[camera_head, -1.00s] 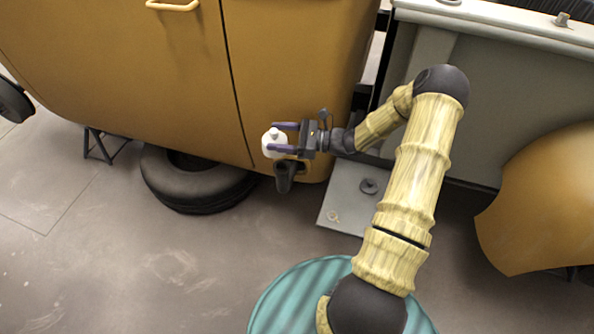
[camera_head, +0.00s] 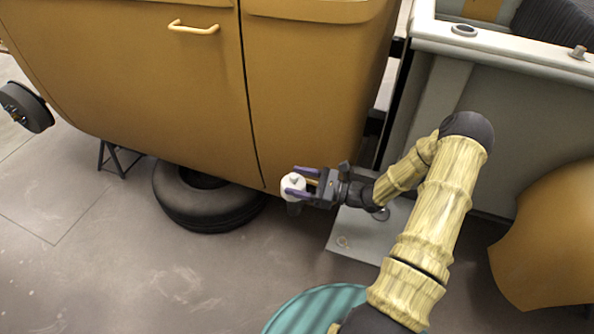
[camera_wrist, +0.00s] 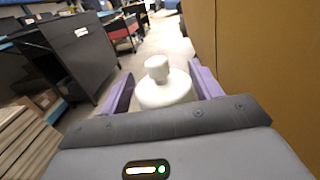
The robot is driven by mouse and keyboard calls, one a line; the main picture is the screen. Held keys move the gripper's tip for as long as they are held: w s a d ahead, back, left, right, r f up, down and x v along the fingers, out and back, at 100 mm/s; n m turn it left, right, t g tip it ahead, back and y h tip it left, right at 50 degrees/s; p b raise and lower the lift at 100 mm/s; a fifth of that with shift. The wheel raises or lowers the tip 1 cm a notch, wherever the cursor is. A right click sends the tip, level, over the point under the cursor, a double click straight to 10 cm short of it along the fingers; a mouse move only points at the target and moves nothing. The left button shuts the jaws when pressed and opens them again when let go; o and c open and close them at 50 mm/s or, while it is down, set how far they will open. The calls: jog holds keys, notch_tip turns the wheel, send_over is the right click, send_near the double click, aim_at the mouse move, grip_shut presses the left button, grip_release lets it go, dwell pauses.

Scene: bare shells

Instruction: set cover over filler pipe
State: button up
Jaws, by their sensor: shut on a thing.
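The white cover (camera_head: 292,187), rounded with a small knob on top, is upright between the purple fingers of my gripper (camera_head: 296,186). In the wrist view the cover (camera_wrist: 165,91) sits between both fingers of my gripper (camera_wrist: 165,88), which is shut on it. The dark filler pipe (camera_head: 293,209) shows just below the cover, beside the lower edge of the ochre van body. The cover hides the pipe's mouth, so I cannot tell whether the two touch. The pipe does not show in the wrist view.
The ochre van body (camera_head: 300,100) rises close behind the gripper. A loose tyre (camera_head: 205,205) lies on the floor to the left, near a dark stand (camera_head: 118,158). A grey plate (camera_head: 350,240) lies under my arm. An ochre fender (camera_head: 550,220) stands at right.

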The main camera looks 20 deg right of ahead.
jog(key=shift+m+t+h, duration=0.4)
jog(key=shift+t, duration=0.1)
jog(key=s+f, duration=0.1)
jog(key=s, duration=0.1)
jog(key=s+a+f, duration=0.1)
jog(key=shift+s+f, duration=0.35)
jog(key=shift+s, duration=0.05)
jog(key=shift+w+a, duration=0.1)
jog(key=shift+w, duration=0.1)
jog(key=shift+s, duration=0.15)
